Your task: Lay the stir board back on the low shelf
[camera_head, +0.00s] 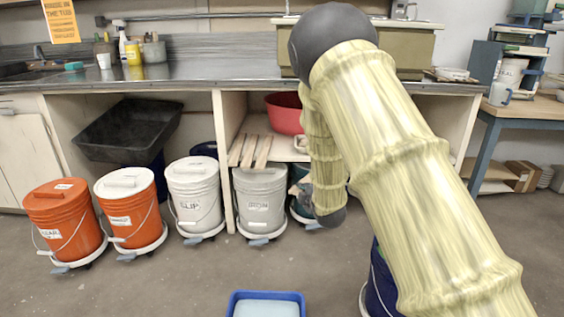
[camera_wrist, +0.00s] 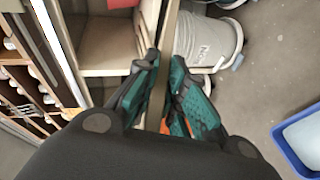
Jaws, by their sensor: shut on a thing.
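In the wrist view, my gripper (camera_wrist: 166,62) is shut on the stir board (camera_wrist: 170,30), a thin, pale wooden strip seen nearly edge-on. The board runs from the top of the picture down between the dark green fingers. The low shelf (camera_head: 283,153) is under the counter in the head view, with several wooden slats lying on its left part, their ends toward the front edge. A pale shelf (camera_wrist: 107,55) also shows left of the fingers in the wrist view. In the head view my arm hides most of the gripper and the held board.
The IRON bucket (camera_head: 260,203) and SLIP bucket (camera_head: 194,196) stand on the floor below, with two orange buckets further left. A blue tray (camera_head: 265,295) lies in front. Open floor lies between.

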